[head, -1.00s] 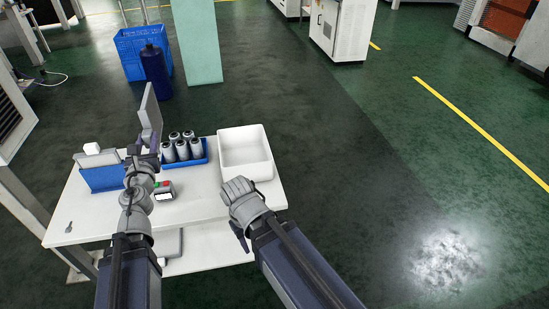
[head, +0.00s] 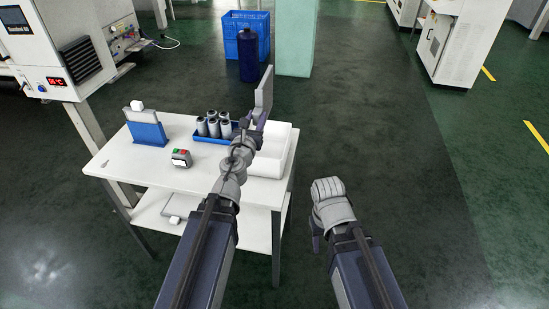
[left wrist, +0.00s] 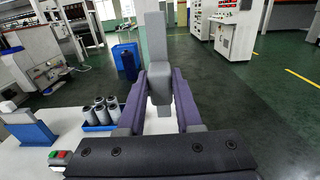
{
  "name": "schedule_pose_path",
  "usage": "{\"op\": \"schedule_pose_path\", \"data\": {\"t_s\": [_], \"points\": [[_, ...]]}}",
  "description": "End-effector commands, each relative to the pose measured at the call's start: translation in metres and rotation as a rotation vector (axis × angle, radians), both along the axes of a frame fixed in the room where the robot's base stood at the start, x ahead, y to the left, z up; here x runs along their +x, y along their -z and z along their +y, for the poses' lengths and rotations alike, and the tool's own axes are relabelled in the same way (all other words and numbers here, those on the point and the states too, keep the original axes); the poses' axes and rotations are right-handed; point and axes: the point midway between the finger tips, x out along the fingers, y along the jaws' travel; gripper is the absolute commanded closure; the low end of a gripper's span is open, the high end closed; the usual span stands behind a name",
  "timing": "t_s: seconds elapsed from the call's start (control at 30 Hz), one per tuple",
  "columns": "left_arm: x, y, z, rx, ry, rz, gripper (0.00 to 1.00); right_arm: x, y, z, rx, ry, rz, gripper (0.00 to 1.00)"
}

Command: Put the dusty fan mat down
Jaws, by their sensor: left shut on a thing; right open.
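The grey fan mat (head: 263,92) is a thin flat slab held upright in my left gripper (head: 256,117), above the back right of the table. The left wrist view shows the mat (left wrist: 155,35) edge-on, clamped between the two purple fingers (left wrist: 160,92). I cannot make out dust on it. My right gripper (head: 328,192) is open and empty, out over the floor to the right of the table.
On the white table (head: 190,180) stand a blue holder (head: 148,134) with a grey plate, a blue tray of several grey cylinders (head: 213,126), a button box (head: 181,158) and a white bin (head: 284,160), partly hidden by my left arm. The table's front is clear.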

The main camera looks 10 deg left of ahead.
Motion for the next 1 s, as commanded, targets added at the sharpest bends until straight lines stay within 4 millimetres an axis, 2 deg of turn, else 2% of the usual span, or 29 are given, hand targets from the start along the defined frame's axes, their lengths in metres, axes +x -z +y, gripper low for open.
{"op": "schedule_pose_path", "data": {"t_s": [0.17,0.5,0.6,0.7,0.87,1.0], "points": [[0.014,0.022,0.003,-0.001,0.001,0.0,1.0,0.0,0.022,0.0,0.0,0.0,0.0,0.5],[0.073,0.102,0.021,-0.008,0.008,0.0,1.0,0.0,0.103,0.0,0.0,0.0,0.0,0.5],[0.087,0.119,0.026,-0.01,0.011,0.0,1.0,0.0,0.119,0.0,0.0,0.001,0.0,0.5],[0.093,0.124,0.028,-0.01,0.012,0.0,1.0,0.0,0.124,0.0,0.0,0.001,0.0,0.5],[0.093,0.123,0.029,-0.011,0.013,0.0,1.0,0.0,0.124,0.0,0.0,0.001,0.0,0.5],[0.093,0.136,0.029,-0.011,0.013,0.0,1.0,0.0,0.136,0.0,0.0,0.001,0.0,0.5]]}}
